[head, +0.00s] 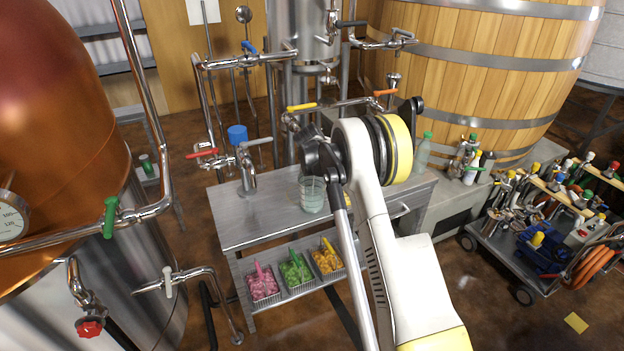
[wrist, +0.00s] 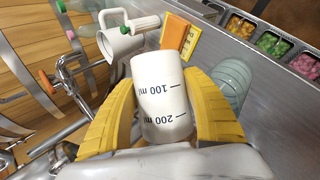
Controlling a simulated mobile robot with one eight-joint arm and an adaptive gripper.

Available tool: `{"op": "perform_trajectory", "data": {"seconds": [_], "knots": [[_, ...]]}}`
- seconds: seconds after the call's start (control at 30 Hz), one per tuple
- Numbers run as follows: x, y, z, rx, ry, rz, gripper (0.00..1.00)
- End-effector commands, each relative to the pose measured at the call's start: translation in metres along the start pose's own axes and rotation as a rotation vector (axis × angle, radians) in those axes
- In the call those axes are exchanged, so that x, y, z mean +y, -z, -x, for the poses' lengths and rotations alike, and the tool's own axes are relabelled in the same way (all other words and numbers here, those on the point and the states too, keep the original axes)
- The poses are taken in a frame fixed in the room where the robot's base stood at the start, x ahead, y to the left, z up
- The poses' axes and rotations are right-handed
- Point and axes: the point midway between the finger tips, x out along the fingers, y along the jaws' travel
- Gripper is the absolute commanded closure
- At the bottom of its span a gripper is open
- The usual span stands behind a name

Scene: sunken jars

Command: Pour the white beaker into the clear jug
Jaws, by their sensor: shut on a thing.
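The white beaker (wrist: 162,100), marked 100 ml and 200 ml, is between the yellow fingers of my gripper (wrist: 161,82) in the wrist view. The fingers press on both its sides, and its lettering appears upside down. Its contents are not visible. The clear jug (wrist: 233,82) is beside the right finger in the wrist view, apart from the beaker. In the head view the jug (head: 312,196) stands on the metal bench, just below my dark wrist. My arm hides the beaker and fingers there.
The metal bench (head: 245,222) has free room left of the jug. A tap (head: 246,170) and pipes rise behind its left side. Colourful trays (head: 297,271) sit on the shelf below. A white handled vessel (wrist: 122,42) and an orange item (wrist: 177,38) lie beyond the beaker.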

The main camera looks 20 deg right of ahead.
Motion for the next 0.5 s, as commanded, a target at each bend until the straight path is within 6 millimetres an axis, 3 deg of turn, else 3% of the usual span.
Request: {"op": "perform_trajectory", "data": {"seconds": [0.5], "knots": [[-0.0011,0.0022,0.0000,-0.037,-0.013,0.037,0.85]]}}
